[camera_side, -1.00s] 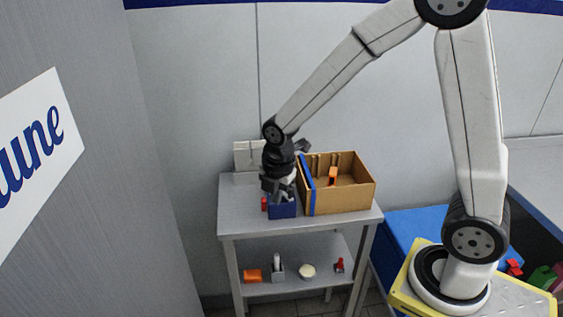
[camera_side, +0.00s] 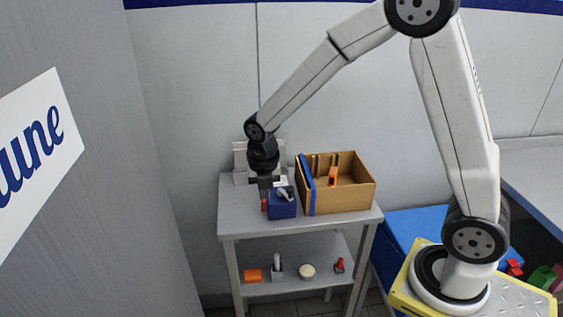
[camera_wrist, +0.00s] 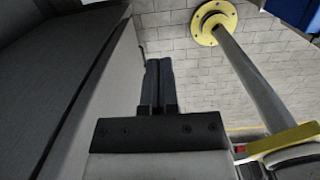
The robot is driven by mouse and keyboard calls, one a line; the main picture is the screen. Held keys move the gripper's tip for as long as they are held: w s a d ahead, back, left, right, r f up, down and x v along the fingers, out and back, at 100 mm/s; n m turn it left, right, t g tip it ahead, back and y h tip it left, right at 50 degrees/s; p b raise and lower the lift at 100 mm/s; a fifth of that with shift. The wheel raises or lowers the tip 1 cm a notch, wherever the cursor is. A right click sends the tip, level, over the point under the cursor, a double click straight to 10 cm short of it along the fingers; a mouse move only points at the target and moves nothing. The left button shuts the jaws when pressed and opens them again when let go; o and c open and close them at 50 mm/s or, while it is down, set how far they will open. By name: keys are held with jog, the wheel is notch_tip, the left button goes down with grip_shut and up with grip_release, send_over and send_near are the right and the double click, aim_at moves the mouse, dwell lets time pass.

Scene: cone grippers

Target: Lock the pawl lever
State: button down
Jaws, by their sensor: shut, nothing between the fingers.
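A blue block (camera_side: 283,208) stands on the top of the grey metal table. A small pale grey lever (camera_side: 285,193) lies tilted on top of it. A red part (camera_side: 264,205) shows at the block's left side. My gripper (camera_side: 264,197) is at the left rear of the block, pointing down; whether it touches the block or lever is too small to tell. In the wrist view its two dark fingers (camera_wrist: 159,64) lie side by side, shut with nothing between them. The block and lever are not recognisable in the wrist view.
An open cardboard box (camera_side: 345,194) with a blue edge stands close right of the block, with an orange item (camera_side: 333,175) inside. A pale panel (camera_side: 241,160) is behind my gripper. The grey tabletop (camera_side: 238,212) is clear at left. Several small items lie on the lower shelf (camera_side: 308,290).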

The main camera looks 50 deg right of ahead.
aim_at(263, 205)
jog(key=shift+f, duration=0.1)
jog(key=shift+w+d+f, duration=0.55)
jog(key=shift+f, duration=0.8)
jog(key=shift+w+d+f, duration=0.5)
jog(key=shift+d+f, duration=0.1)
jog(key=shift+f, duration=0.7)
jog(key=shift+w+d+f, duration=0.55)
jog(key=shift+f, duration=0.8)
jog(key=shift+w+d+r, duration=0.25)
jog(key=shift+w+r, duration=0.05)
jog(key=shift+w, duration=0.05)
jog(key=shift+w+d+r, duration=0.15)
jog(key=shift+w+d, duration=0.05)
jog(key=shift+d, duration=0.05)
jog(key=shift+w+d+r, duration=0.2)
jog(key=shift+w+d, duration=0.25)
jog(key=shift+w+d+r, duration=0.15)
jog(key=shift+w+d, duration=0.3)
jog(key=shift+r, duration=0.15)
